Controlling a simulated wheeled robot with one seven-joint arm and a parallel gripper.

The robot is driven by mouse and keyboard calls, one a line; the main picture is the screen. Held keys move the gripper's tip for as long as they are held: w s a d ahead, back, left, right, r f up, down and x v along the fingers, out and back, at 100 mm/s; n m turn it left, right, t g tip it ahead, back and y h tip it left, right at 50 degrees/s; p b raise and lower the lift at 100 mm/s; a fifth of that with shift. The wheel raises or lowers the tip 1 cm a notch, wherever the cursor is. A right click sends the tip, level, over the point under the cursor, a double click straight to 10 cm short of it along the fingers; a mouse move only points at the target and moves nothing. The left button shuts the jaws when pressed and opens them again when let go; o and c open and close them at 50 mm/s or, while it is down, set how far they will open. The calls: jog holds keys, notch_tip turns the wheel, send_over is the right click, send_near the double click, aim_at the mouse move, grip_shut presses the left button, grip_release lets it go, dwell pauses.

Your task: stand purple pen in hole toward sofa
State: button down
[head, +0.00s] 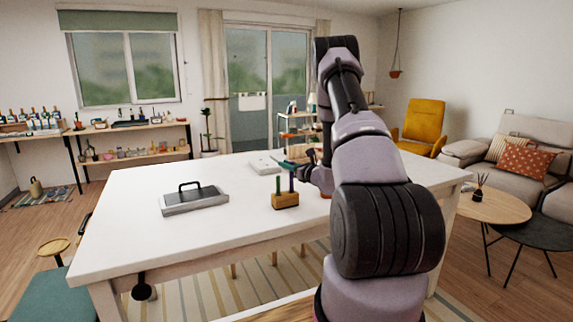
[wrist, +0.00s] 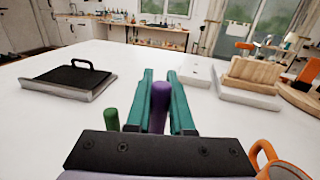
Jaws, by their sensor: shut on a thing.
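A small wooden block (head: 285,201) stands on the white table. A green pen (head: 278,185) stands upright at its left end; it also shows in the wrist view (wrist: 111,117). The purple pen (head: 291,183) is upright over the block's right end, the side toward the sofa (head: 490,165). My gripper (head: 290,166) is shut on the purple pen's upper part. In the wrist view the purple pen (wrist: 160,100) stands between the teal fingers. The block is hidden there, and I cannot tell how deep the pen's lower end sits in a hole.
A grey tray with a black handle (head: 194,199) lies on the table's left. An orange mug (wrist: 272,165) is close on the right. A wooden rack (wrist: 252,76) and pale flat boxes (wrist: 196,73) lie beyond. The table's middle left is clear.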

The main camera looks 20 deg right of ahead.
jog(key=shift+f, duration=2.4)
jog(key=c, duration=0.7)
grip_release()
jog(key=v, duration=1.1)
